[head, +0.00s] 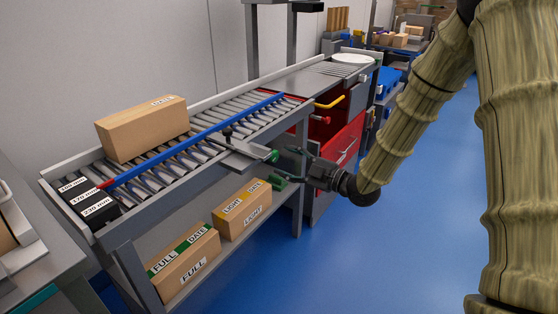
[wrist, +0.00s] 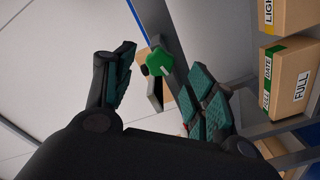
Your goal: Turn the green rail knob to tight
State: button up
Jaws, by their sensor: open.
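The green rail knob (head: 272,156) sits at the near side of the roller conveyor, at the end of a grey bracket. In the wrist view the green knob (wrist: 159,61) shows with a lobed shape, between and beyond my fingers. My gripper (head: 288,166) is open, its fingers reaching toward the knob from the right. In the wrist view my gripper (wrist: 158,88) has its teal-padded fingers spread to either side of the knob, with a gap visible on both sides. I cannot tell how tight the knob is.
A blue rail (head: 190,142) runs along the conveyor (head: 235,116). A cardboard box (head: 143,128) stands on the rollers. Boxes marked FULL (head: 184,262) and LIGHT (head: 242,208) sit on the shelf below. Red drawers (head: 345,145) stand behind my gripper. The blue floor (head: 330,255) is clear.

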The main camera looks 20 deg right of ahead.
aim_at(276, 157)
jog(key=shift+x, duration=1.9)
jog(key=c, duration=1)
jog(key=m+p, duration=0.3)
jog(key=shift+r, duration=0.1)
jog(key=shift+m+p, duration=1)
jog(key=shift+m, duration=0.6)
